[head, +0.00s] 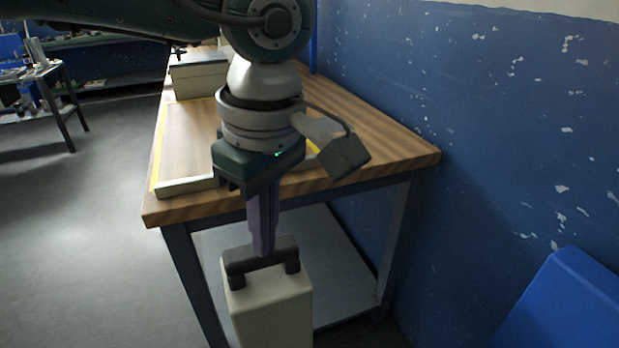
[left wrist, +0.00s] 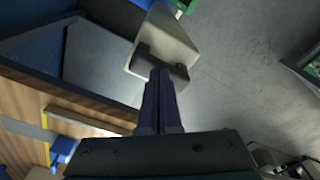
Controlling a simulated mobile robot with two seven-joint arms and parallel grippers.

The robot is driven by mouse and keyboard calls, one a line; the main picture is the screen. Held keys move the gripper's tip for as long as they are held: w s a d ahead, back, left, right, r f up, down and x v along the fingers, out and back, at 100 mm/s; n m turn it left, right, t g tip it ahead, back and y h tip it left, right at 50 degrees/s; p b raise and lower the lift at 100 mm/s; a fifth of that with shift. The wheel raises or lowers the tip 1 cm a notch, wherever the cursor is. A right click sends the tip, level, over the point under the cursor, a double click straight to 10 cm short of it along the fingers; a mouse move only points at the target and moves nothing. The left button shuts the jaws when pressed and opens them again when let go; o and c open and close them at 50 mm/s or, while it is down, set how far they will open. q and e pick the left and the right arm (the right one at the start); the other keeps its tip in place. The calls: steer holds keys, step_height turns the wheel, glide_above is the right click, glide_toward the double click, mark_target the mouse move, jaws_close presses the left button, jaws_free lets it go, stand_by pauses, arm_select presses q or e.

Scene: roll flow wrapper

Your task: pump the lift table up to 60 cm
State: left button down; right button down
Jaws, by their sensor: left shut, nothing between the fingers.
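My left gripper (head: 263,250) points straight down in front of the wooden table, its dark purple fingers shut with nothing between them. Its tips are at the black handle (head: 262,262) on top of a cream box-like body (head: 270,312); I cannot tell whether they touch it. In the left wrist view the shut fingertips (left wrist: 160,75) are close to the same black handle (left wrist: 158,68) on the cream body (left wrist: 164,42). The lower part of this body is cut off by the head picture's edge. I cannot surely pick out the lift table. My right gripper is not in view.
The wooden table (head: 385,140) has a grey lower shelf (head: 335,265) and carries a grey box (head: 198,78). A blue wall (head: 470,110) stands at right, with a blue object (head: 565,305) before it.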

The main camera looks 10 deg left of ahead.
arm_select(q)
steer(key=shift+s+d+r, duration=0.2)
steer(key=shift+d, duration=0.3)
steer(key=shift+s+d+r, duration=0.15)
steer(key=shift+d, duration=0.35)
steer(key=shift+s+d+r, duration=0.2)
steer(key=shift+d, duration=0.3)
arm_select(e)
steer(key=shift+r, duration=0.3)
arm_select(q)
step_height(320, 180, up, 10)
steer(key=shift+s+d+b, duration=0.2)
steer(key=shift+d+b, duration=0.2)
steer(key=shift+d, duration=0.05)
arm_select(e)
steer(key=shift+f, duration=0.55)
